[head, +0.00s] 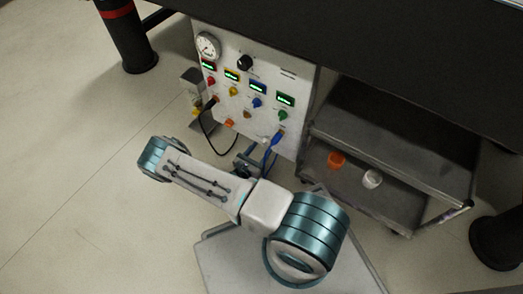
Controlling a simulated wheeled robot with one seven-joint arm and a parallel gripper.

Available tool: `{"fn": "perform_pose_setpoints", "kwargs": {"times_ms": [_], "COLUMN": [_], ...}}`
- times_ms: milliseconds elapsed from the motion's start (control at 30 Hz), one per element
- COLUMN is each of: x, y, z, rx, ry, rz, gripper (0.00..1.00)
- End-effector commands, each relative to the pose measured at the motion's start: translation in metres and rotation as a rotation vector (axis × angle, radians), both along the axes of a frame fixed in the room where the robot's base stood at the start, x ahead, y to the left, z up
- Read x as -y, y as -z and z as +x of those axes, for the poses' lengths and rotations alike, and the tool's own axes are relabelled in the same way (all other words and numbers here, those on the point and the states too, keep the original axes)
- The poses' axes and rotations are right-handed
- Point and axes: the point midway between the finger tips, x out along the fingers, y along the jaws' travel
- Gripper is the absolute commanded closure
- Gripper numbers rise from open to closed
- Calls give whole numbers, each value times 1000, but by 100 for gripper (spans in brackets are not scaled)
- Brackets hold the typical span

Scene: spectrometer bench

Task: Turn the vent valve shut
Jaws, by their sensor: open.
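A light instrument panel (207,121) stands under the dark bench in the head view. It carries a row of small handles: red (211,81), yellow (233,91), blue (257,103) and green (283,115), each below a lit green display. A black round knob (245,62) sits higher, right of a white dial gauge (208,45). The labels are too small to read, so I cannot tell which control is the vent valve or how far it is turned. My arm reaches across the floor before the panel.
A shelf cart (392,128) at the right holds an orange cup (336,160) and a white cup (372,178). Open floor (75,150) lies left.

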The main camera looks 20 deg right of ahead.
Motion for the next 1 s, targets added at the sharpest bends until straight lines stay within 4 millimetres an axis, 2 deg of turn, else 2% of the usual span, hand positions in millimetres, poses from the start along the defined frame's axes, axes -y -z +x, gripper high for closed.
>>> {"fn": "perform_pose_setpoints", "kwargs": {"times_ms": [200, 467, 500, 633, 667, 1000], "x": [14, 15, 15, 15, 15, 15], "y": [0, -1, -1, -1, -1, 0], "z": [9, 10, 10, 9, 9, 9], "rx": [0, 0, 0, 0, 0, -31], "ry": [1, 0, 0, 1, 1, 1], "rz": [0, 0, 0, 0, 0, -21], "gripper": [47, 47, 53, 89, 92, 92]}}
